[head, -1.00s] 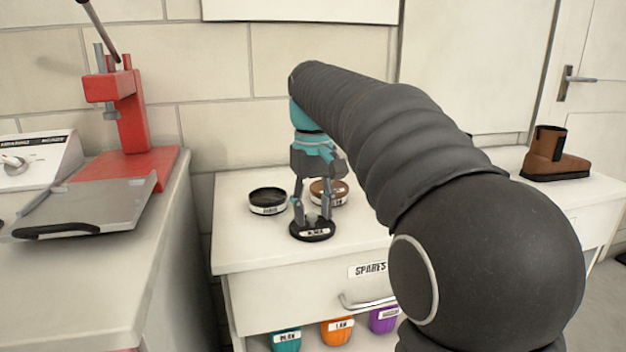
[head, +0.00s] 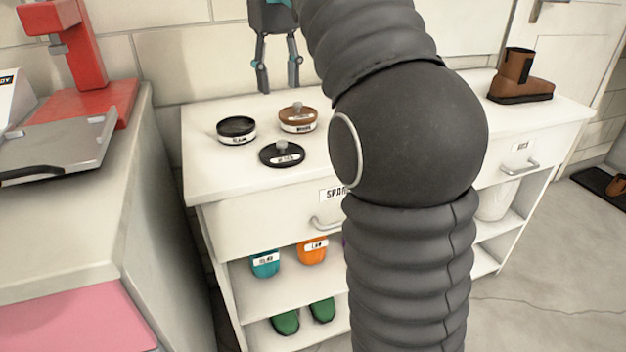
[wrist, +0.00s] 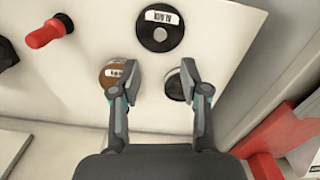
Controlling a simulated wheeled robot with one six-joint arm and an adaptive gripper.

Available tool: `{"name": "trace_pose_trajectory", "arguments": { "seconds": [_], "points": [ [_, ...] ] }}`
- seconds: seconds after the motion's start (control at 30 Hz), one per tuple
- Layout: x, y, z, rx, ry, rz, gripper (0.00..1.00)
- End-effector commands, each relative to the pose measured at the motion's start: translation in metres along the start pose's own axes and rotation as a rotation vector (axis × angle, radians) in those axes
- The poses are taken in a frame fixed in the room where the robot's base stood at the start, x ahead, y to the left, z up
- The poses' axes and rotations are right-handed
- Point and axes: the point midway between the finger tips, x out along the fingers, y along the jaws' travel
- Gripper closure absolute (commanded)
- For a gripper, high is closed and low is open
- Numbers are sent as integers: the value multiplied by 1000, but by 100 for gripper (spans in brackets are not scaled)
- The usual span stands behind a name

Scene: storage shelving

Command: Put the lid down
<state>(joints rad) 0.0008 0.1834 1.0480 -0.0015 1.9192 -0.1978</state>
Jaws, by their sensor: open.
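The lid (head: 282,154), a flat black disc with a grey knob and a white label, lies flat on the white cabinet top near its front edge. It also shows at the top of the wrist view (wrist: 160,28). My gripper (head: 278,88) is open and empty, raised above and behind the lid, clear of it. In the wrist view its two fingers (wrist: 160,76) stand wide apart with nothing between them. Behind the lid are an open-looking black tin (head: 237,131) and a brown-topped tin (head: 298,118) with a knob.
A red press (head: 72,70) stands on the counter (head: 130,150) at left. A brown boot (head: 522,78) sits on the cabinet's right end. Colored pots, including an orange one (head: 313,250), stand below the drawer. A red object (wrist: 48,32) shows in the wrist view.

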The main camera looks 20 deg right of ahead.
Motion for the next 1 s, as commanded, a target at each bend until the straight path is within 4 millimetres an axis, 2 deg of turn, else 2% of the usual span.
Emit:
{"name": "trace_pose_trajectory", "arguments": {
  "seconds": [0.17,0.27,0.47,0.67,0.9,1.0],
  "points": [
    [4,-2,12,11,27,5,55],
    [13,-6,30,26,67,12,55],
    [48,-15,75,68,173,28,55],
    [97,-25,124,110,283,39,55],
    [174,-37,182,157,408,47,55],
    [203,-41,200,174,450,48,55]
  ]
}}
